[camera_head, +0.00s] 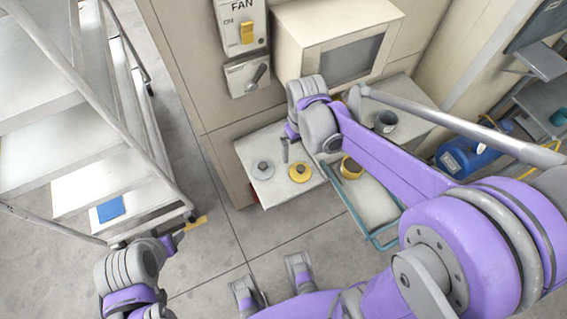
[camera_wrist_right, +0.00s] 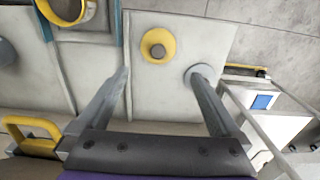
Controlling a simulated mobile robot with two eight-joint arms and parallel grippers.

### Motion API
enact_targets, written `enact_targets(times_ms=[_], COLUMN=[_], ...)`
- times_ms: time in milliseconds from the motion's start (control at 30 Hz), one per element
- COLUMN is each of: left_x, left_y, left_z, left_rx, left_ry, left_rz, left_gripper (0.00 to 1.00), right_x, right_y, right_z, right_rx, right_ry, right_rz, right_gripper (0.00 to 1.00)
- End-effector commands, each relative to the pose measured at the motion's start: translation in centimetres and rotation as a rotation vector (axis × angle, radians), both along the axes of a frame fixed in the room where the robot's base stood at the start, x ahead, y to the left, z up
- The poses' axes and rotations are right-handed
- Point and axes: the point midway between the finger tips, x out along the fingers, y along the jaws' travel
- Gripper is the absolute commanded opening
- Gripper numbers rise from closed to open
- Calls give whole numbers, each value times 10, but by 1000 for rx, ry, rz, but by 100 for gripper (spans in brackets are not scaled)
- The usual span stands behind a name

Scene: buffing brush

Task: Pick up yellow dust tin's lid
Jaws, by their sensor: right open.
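The yellow lid (camera_head: 300,174), a round disc with a grey knob, lies flat on the pale shelf top below the wall panel. In the right wrist view the yellow lid (camera_wrist_right: 147,45) lies just beyond and between the fingertips. The open yellow tin (camera_head: 351,169) stands to its right in the tray; its rim also shows in the right wrist view (camera_wrist_right: 88,14). My right gripper (camera_wrist_right: 160,77) is open and empty above the shelf, apart from the lid. My left gripper (camera_head: 174,240) is low at the left, away from the shelf; its jaws are unclear.
A grey lid (camera_head: 263,171) lies left of the yellow one, close to a right finger in the wrist view. A dark cup (camera_head: 386,121) stands to the right. The wall holds a fan switch (camera_head: 247,33). A metal stair (camera_head: 60,130) stands at left.

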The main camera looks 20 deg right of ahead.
Motion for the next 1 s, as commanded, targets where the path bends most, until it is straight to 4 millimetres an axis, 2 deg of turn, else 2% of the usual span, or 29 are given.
enact_targets(times_ms=[200, 467, 700, 833, 1000], left_x=[-1, -2, -2, -3, -2], left_y=[0, 0, 0, 0, 0], left_z=[-7, -10, -16, -17, -17], left_rx=[0, 0, 0, 0, 0], left_ry=[2, 3, 5, 6, 6], left_rz=[0, 0, 0, 0, 0], left_gripper=[62, 62, 62, 62, 62], right_x=[0, -1, -3, -3, -3], right_y=[-1, -1, -3, -3, -3], right_z=[-35, -57, -93, -104, -105], right_rx=[0, 0, 0, 0, 0], right_ry=[2, 1, 0, 0, 0], right_rz=[0, 0, 1, 0, 0], right_gripper=[100, 100, 100, 100, 100])
